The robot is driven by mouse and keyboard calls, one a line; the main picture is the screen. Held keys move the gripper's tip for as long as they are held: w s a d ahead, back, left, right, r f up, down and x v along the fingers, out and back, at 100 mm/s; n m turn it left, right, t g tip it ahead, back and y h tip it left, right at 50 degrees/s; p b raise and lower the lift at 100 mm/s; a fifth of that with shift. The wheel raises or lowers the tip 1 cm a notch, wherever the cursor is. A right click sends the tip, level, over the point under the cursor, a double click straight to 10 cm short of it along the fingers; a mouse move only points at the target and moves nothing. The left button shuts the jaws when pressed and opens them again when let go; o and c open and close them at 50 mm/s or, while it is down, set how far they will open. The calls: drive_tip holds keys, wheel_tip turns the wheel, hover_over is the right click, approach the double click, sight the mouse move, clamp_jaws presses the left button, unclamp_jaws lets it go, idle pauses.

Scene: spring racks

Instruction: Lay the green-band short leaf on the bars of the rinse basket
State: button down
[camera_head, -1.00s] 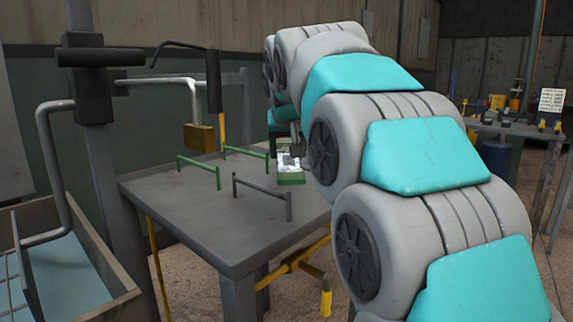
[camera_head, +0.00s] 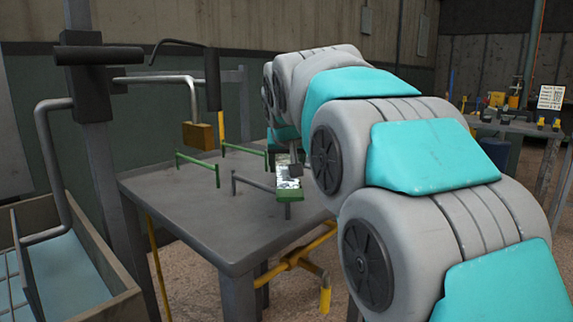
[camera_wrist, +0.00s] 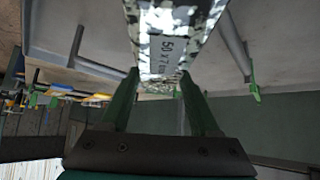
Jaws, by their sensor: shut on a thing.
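The leaf (camera_head: 288,178) is a flat strip with a black-and-white mottled face and a green end toward the camera. It is held roughly level above the right side of the table in the head view. My gripper (camera_wrist: 160,85) is shut on the leaf, which also shows in the wrist view (camera_wrist: 178,28) with dark printing on it. In the head view my arm hides most of the gripper. A bin (camera_head: 125,296) with a pale blue inside and thin bars stands at the lower left; I cannot tell whether it is the rinse basket.
A grey table (camera_head: 190,217) carries a dark grey bar on posts (camera_head: 258,187) and green bars on posts (camera_head: 197,162). The leaf's near end overlaps the dark bar's right end in view. A brass block (camera_head: 198,136) hangs behind. A dark post (camera_head: 105,170) rises beside the bin.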

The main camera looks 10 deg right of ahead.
drive_tip(key=shift+f, duration=0.1)
drive_tip(key=shift+c, duration=0.6)
unclamp_jaws()
